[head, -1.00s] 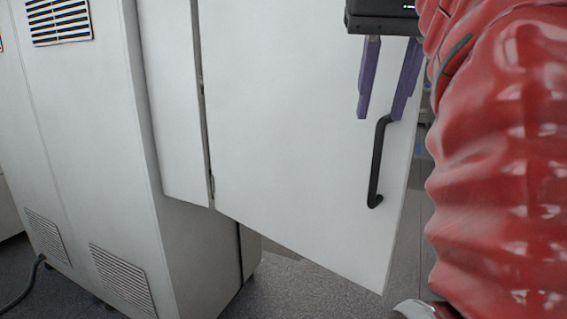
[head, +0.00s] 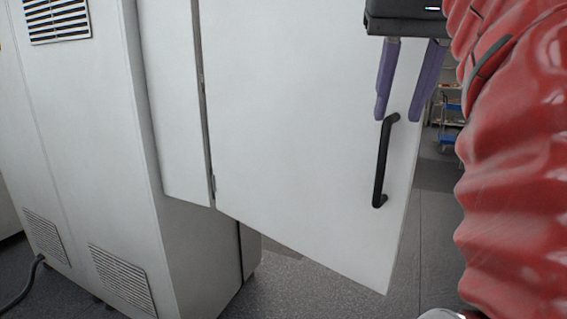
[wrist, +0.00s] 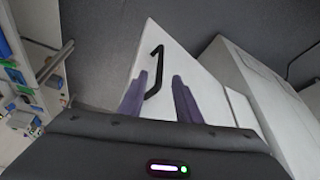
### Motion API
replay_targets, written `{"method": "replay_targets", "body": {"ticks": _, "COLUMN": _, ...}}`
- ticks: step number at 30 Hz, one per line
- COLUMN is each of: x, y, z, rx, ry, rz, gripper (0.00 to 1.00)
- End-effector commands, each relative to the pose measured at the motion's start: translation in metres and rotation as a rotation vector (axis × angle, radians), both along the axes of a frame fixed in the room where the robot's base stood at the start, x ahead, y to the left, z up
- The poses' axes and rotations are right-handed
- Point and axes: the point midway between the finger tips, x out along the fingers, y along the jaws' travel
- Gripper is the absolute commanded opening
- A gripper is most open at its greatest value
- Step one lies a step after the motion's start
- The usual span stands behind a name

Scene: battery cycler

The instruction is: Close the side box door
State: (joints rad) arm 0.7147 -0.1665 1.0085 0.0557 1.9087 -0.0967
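The side box door (head: 290,130) is a large white panel standing open, hinged along its left edge on the white cabinet side box (head: 175,110). A black bar handle (head: 380,165) is fixed upright near the door's free right edge. My gripper (head: 399,118) has two purple fingers pointing down, spread apart and empty. In the head view the fingertips are at the height of the handle's upper end; contact cannot be told. In the wrist view the handle (wrist: 155,68) shows beyond the fingers (wrist: 155,95), nearer the left one, against the white door (wrist: 178,65).
The tall white cabinet (head: 85,130) with vents fills the left. Grey floor (head: 300,290) is clear below the door. Past the door's right edge, shelving and a blue cart (head: 450,130) stand in the distance.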

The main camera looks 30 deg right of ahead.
Motion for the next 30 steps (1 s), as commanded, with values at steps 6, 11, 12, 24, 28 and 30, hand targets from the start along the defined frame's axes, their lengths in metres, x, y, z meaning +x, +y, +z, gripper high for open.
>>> {"method": "replay_targets", "body": {"ticks": 6, "x": 0.005, "y": -0.003, "z": -0.016, "rx": 0.002, "ry": 0.002, "rz": 0.001, "gripper": 0.31}}
{"method": "replay_targets", "body": {"ticks": 11, "x": 0.01, "y": -0.006, "z": -0.031, "rx": 0.002, "ry": 0.001, "rz": 0.001, "gripper": 0.31}}
{"method": "replay_targets", "body": {"ticks": 12, "x": 0.012, "y": -0.007, "z": -0.035, "rx": 0.002, "ry": 0.002, "rz": 0.001, "gripper": 0.31}}
{"method": "replay_targets", "body": {"ticks": 24, "x": 0.028, "y": -0.017, "z": -0.081, "rx": 0.002, "ry": 0.002, "rz": 0.001, "gripper": 0.31}}
{"method": "replay_targets", "body": {"ticks": 28, "x": 0.034, "y": -0.021, "z": -0.098, "rx": 0.002, "ry": 0.002, "rz": 0.002, "gripper": 0.31}}
{"method": "replay_targets", "body": {"ticks": 30, "x": 0.037, "y": -0.023, "z": -0.106, "rx": 0.002, "ry": 0.002, "rz": 0.002, "gripper": 0.31}}
